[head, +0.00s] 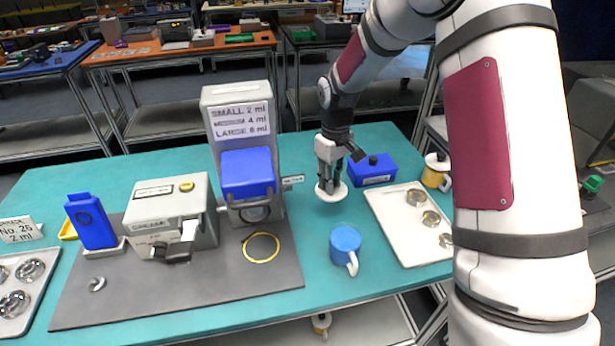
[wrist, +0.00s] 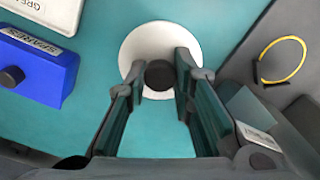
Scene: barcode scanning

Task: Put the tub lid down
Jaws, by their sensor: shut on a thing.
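The tub lid is a white disc (head: 331,199) with a dark knob (wrist: 160,75). In the head view it is at the lower end of my gripper (head: 331,180), over the teal table (head: 385,290). In the wrist view the white lid (wrist: 145,45) shows beyond the fingertips, with the knob between them. My gripper is shut on the knob. The lid looks level and close to the table top; I cannot tell whether it touches it. No open tub can be made out for certain.
A blue SPARES box (head: 372,172) stands just right of the lid, a blue mug (head: 345,243) in front. A white tray (head: 400,245) and a yellow lidded pot (head: 436,172) are right. The grey dispenser (head: 243,140) and a yellow ring (head: 262,248) are left.

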